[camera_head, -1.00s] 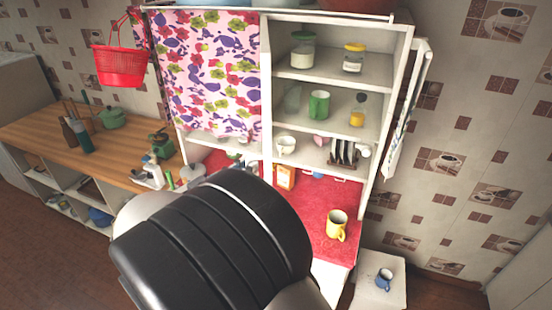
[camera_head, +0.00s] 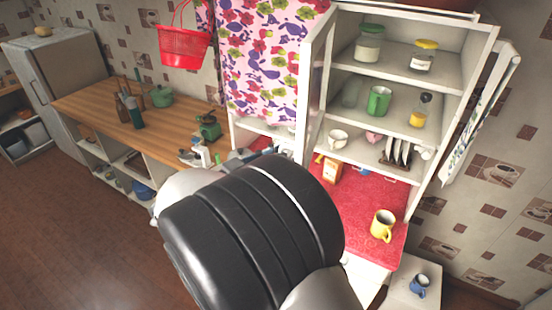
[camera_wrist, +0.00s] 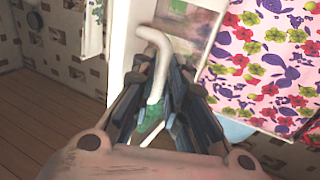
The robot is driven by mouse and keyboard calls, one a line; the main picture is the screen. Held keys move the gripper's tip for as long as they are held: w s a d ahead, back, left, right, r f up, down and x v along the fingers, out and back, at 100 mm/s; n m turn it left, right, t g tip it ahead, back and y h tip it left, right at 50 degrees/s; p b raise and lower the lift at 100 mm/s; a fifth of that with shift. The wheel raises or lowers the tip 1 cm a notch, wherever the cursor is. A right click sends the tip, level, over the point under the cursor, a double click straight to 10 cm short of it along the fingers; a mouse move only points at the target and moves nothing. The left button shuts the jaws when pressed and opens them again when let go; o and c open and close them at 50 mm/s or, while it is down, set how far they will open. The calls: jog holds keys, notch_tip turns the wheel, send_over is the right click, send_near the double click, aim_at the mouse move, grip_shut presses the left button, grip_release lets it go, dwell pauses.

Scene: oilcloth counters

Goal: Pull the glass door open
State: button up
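The glass door (camera_head: 317,88) has a white frame and stands out from the white cupboard, seen at a steep angle beside the flowered curtain. A bent white handle (camera_wrist: 158,50) lies between the fingers of my gripper (camera_wrist: 163,72). The fingers are close on both sides of the handle and appear shut on it. In the head view my dark arm link hides most of the gripper and the handle.
The flowered curtain (camera_head: 262,60) hangs left of the door. Open shelves with jars and mugs are to the right. A yellow mug (camera_head: 382,225) stands on the red counter (camera_head: 360,195). A wooden counter (camera_head: 135,130) holds bottles and a green pot. Brown floor is clear at lower left.

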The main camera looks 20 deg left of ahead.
jog(key=shift+o, duration=0.4)
jog(key=shift+w, duration=0.4)
jog(key=shift+s, duration=0.1)
jog(key=shift+s, duration=0.1)
jog(key=v, duration=1.2)
